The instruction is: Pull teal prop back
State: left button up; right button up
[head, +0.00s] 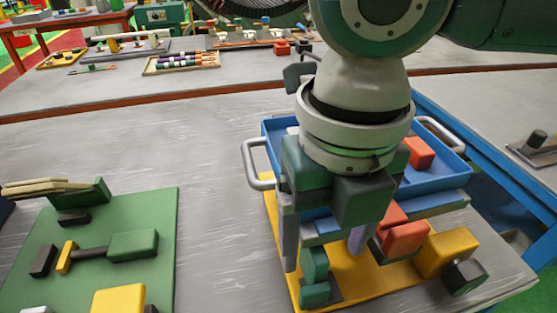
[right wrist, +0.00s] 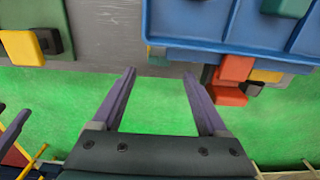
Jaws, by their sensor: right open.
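A teal prop (head: 314,264), made of small stacked blocks, stands on the yellow board (head: 380,283) in the head view. A small teal piece (right wrist: 157,54) also shows at the edge of the blue tray in the right wrist view, just beyond my fingertips. My right gripper (head: 324,245) points down over the yellow board, its two grey-purple fingers spread. In the wrist view the gripper (right wrist: 160,82) is open, with only green floor between its fingers. The gripper and wrist hide part of the board and the prop's upper surroundings.
The blue tray (head: 277,127) with handles stands behind the yellow board, holding a red block (head: 419,153). Red (head: 404,236) and yellow (head: 447,252) blocks crowd the gripper's right. A green board (head: 40,279) with blocks lies left; bare table separates the boards.

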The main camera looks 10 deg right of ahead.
aim_at(316, 289)
jog(key=f, duration=0.6)
jog(key=f+b, duration=0.1)
jog(key=f, duration=0.2)
jog(key=shift+s+a, duration=0.1)
jog(key=shift+s, duration=0.2)
grip_shut()
dwell(0.9)
